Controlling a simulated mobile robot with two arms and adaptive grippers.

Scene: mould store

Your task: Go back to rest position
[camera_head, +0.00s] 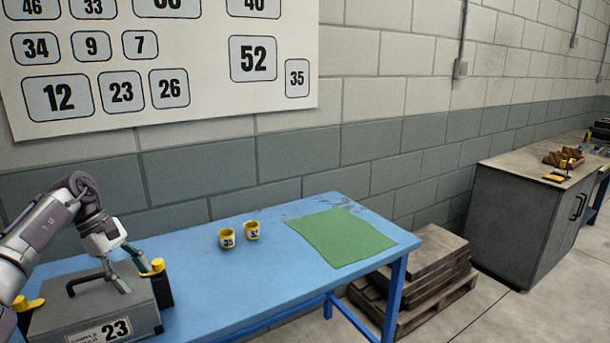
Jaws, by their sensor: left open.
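My left gripper (132,279) reaches in from the left. It is open, with its fingers pointing down over the right part of a grey box labelled 23 (70,315), near its yellow-topped clip (153,268). I cannot tell whether the fingers touch the box. The box has a dark handle on top (92,279) and another yellow piece (28,303) at its left. It stands at the left of the blue table (215,290). My right gripper is not in view.
A green mat (340,237) lies empty to the right. Stacked boards on a pallet (425,275) and a grey cabinet (520,215) stand further right. A number board (200,60) hangs behind.

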